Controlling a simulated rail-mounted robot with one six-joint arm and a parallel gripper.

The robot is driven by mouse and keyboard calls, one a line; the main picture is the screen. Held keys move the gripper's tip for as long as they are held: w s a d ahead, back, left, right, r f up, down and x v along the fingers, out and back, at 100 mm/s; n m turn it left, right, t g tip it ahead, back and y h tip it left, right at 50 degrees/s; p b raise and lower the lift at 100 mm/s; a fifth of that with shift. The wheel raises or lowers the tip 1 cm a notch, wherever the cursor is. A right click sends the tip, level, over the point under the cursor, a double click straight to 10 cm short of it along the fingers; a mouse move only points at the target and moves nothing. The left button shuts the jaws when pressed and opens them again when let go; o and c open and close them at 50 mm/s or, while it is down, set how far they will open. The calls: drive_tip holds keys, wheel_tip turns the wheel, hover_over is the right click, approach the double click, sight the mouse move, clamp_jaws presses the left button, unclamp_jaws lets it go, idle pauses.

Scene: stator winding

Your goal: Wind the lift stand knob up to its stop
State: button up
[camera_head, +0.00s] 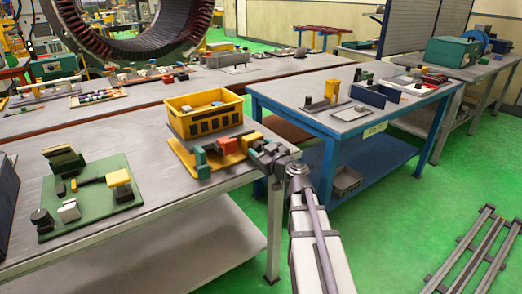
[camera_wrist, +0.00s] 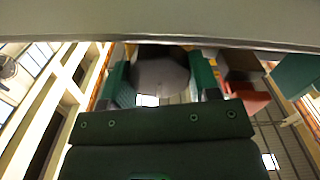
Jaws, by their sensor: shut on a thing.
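The lift stand has a yellow base (camera_head: 180,158) near the front edge of the grey bench, with a yellow crate (camera_head: 205,126) above it. In the wrist view, a grey many-sided knob (camera_wrist: 160,73) sits between the two green fingers of my gripper (camera_wrist: 161,84). The fingers are shut on it, one on each side. In the head view, my gripper comes in from the right, low in front of the crate, and the knob cannot be made out there. A red block (camera_wrist: 247,101) lies just right of the fingers in the wrist view.
A green board (camera_head: 92,205) with several small parts lies left on the same bench. A blue-framed table (camera_head: 295,105) with trays and parts stands to the right. A large stator ring (camera_head: 130,45) stands behind. Green floor is open at the right, beside rails (camera_head: 465,262).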

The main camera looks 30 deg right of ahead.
drive_tip(key=shift+c, duration=0.8)
drive_tip(key=m, duration=0.5)
drive_tip(key=shift+m, duration=0.3)
drive_tip(key=m, duration=0.5)
drive_tip(key=shift+d, duration=0.1)
drive_tip(key=shift+m, duration=0.3)
drive_tip(key=o, duration=0.9)
